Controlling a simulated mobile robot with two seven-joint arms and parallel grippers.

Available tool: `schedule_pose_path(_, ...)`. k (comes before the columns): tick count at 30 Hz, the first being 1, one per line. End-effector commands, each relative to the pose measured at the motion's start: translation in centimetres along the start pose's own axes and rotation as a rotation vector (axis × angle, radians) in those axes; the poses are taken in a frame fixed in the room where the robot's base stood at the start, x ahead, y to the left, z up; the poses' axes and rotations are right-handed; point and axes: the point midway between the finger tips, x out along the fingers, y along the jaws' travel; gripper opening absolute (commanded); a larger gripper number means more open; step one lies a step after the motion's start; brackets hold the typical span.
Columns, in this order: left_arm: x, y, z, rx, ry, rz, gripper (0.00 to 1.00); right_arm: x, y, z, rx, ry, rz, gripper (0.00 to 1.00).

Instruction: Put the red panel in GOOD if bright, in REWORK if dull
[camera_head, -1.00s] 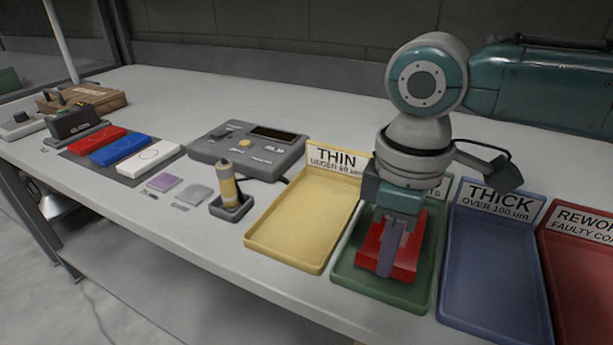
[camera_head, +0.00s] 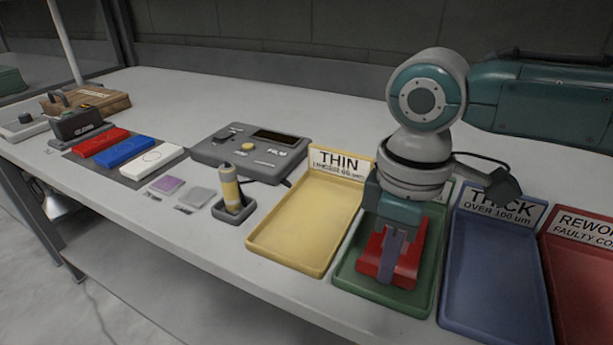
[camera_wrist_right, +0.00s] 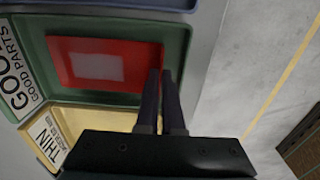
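The red panel (camera_head: 408,262) is over or in the green tray (camera_head: 428,287), where its near part shows below my right gripper. The right wrist view shows the panel (camera_wrist_right: 72,65) inside the tray's rim, with a pale grey patch on its face. The tray's label (camera_wrist_right: 15,70) reads GOOD PARTS. My right gripper (camera_head: 390,265) points down, its fingers (camera_wrist_right: 160,78) close together at the panel's edge, seemingly pinching it. I cannot tell whether the panel touches the tray floor. The red REWORK tray (camera_head: 580,285) is at the far right. My left gripper is out of view.
The yellow THIN tray (camera_head: 305,220) and blue THICK tray (camera_head: 493,270) flank the green one. To the left are a grey meter box (camera_head: 250,150), a probe in its stand (camera_head: 232,195) and red, blue and white blocks (camera_head: 125,150).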

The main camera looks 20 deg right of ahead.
Motion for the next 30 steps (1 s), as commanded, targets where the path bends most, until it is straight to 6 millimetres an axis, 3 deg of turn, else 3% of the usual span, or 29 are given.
schedule_pose_path(8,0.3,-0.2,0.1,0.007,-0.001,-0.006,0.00,0.6,0.0,0.0,0.000,0.001,0.000,0.00)
schedule_pose_path(18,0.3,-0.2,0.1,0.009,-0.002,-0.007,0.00,0.6,0.0,0.0,0.000,0.000,0.000,0.39)
schedule_pose_path(26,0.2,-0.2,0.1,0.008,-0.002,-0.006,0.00,0.4,0.0,0.0,0.000,0.000,-0.001,0.39)
schedule_pose_path(30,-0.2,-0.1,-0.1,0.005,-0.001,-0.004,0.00,-1.2,0.0,-0.1,0.000,0.003,0.000,0.39)
